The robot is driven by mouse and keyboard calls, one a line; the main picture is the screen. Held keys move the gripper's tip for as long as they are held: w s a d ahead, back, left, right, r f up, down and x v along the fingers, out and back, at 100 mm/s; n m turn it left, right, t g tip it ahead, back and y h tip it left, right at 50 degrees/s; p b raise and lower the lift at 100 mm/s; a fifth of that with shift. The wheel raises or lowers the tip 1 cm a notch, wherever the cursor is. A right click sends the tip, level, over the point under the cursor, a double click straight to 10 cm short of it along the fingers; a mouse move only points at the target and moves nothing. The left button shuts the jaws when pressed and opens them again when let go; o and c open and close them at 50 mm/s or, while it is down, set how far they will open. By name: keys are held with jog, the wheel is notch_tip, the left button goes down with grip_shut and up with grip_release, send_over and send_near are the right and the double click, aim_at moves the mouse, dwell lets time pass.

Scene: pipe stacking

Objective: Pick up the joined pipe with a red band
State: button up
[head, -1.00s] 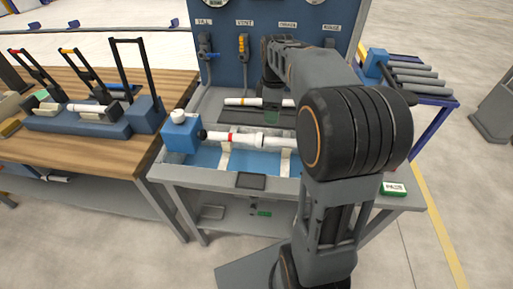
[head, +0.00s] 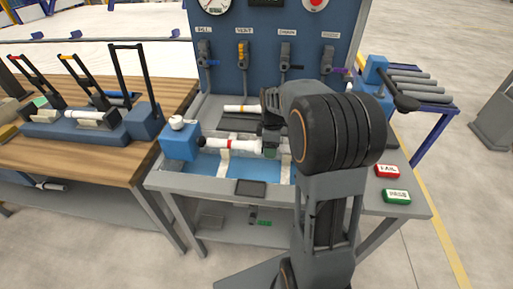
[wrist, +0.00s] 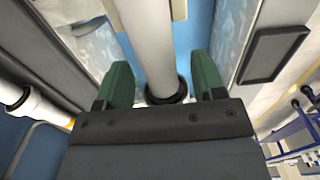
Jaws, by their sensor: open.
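The joined pipe with a red band (head: 240,146) is white, lies level across the supports of the bench's blue tray and has a dark cap at its left end. My gripper (head: 271,150) is over its right part in the head view, and my arm hides the pipe beyond. In the wrist view, my gripper (wrist: 162,82) is open, with a green finger on each side of a white pipe (wrist: 148,40) that has a dark ring at its near end. Gaps show on both sides. The red band is not visible there.
A second white pipe with a yellow band (head: 240,108) lies behind, near the blue panel (head: 265,70) with valves. A blue block (head: 180,140) stands at the pipe's left end. Red (head: 387,171) and green (head: 396,196) boxes sit at the bench's right.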

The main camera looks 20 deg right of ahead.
jog(key=shift+f, duration=0.65)
jog(key=c, duration=1.1)
jog(key=shift+o, duration=0.2)
jog(key=shift+r, duration=0.1)
